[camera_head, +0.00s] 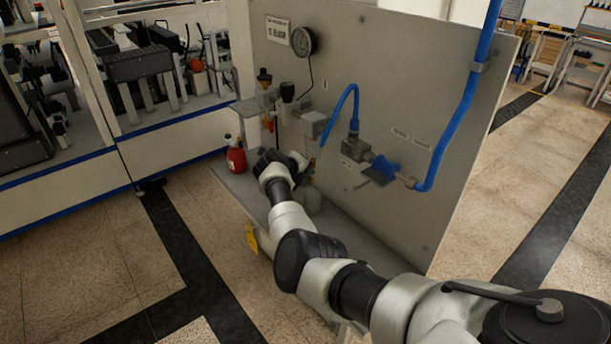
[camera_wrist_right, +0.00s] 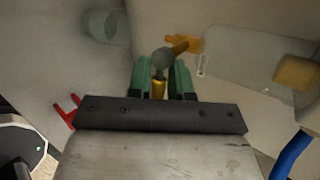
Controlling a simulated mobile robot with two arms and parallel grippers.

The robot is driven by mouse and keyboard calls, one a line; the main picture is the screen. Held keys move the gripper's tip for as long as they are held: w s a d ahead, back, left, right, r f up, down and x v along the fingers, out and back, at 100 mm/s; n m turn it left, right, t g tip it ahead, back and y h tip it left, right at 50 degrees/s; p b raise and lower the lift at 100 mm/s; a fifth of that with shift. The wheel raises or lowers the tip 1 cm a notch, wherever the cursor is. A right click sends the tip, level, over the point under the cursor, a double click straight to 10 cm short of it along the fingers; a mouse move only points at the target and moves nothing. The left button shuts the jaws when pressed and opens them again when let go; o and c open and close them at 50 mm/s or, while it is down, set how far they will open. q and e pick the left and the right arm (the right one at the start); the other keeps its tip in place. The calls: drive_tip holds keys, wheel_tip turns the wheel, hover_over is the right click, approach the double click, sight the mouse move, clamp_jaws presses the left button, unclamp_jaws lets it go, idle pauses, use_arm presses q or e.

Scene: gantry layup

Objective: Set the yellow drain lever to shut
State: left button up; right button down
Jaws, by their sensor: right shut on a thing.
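The yellow drain lever (camera_wrist_right: 159,90) shows in the right wrist view as a short yellow piece between the two green fingers of my right gripper (camera_wrist_right: 161,82). The fingers are shut on it. A round grey part (camera_wrist_right: 163,60) lies just beyond the fingertips, with an orange-yellow piece (camera_wrist_right: 185,44) beside it. In the head view my right arm reaches to the lower left of the panel, and its wrist hides the lever and the fingertips. My left gripper is in neither view.
The grey panel (camera_head: 390,90) carries a gauge (camera_head: 304,41), a blue hose (camera_head: 456,110) and a blue-handled valve (camera_head: 385,166). A red bottle (camera_head: 236,158) stands left of my wrist. A clear bowl (camera_wrist_right: 250,60) shows in the wrist view. Floor is open at right.

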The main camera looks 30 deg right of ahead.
drive_tip(key=shift+r+n+g, duration=0.15)
drive_tip(key=shift+n+g, duration=0.15)
drive_tip(key=shift+b, duration=0.3)
drive_tip(key=c, duration=1.1)
unclamp_jaws()
drive_tip(key=shift+w+a, duration=0.1)
drive_tip(key=shift+w, duration=0.05)
drive_tip(key=shift+r, duration=0.1)
